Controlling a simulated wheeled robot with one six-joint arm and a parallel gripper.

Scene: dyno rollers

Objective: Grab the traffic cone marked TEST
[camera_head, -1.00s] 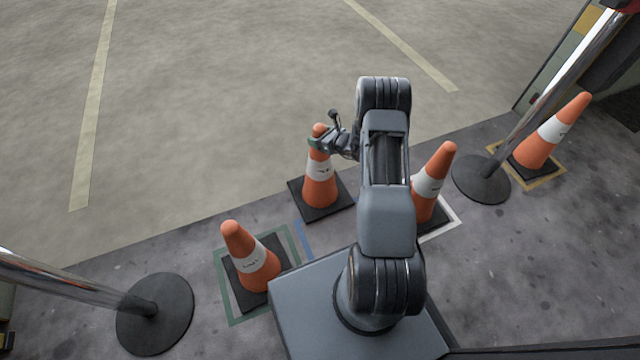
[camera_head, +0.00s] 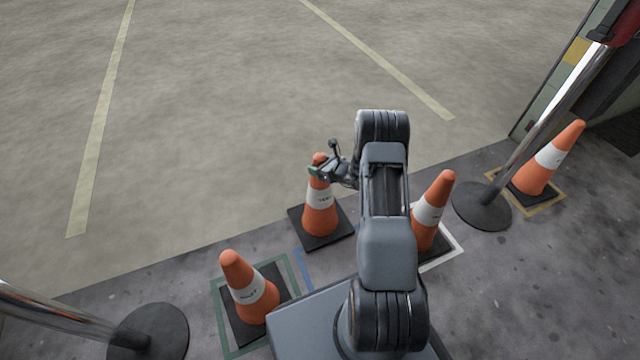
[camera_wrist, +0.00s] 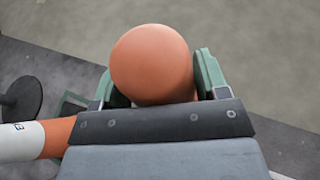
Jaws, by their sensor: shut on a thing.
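My gripper (camera_head: 320,170) is shut around the top of an orange cone (camera_head: 319,220) with a white band and black square base. The dark lettering on its band is too small to read surely. In the wrist view the rounded orange tip (camera_wrist: 152,62) sits between the two green fingers of my gripper (camera_wrist: 157,75). The rest of that cone is hidden below it there.
Other marked cones stand at the left (camera_head: 248,290) in a green outline, at the right (camera_head: 432,212) partly behind my arm in a white outline, and far right (camera_head: 551,160) in a yellow outline. Metal posts stand left (camera_head: 60,310) and right (camera_head: 540,125). Open concrete lies beyond.

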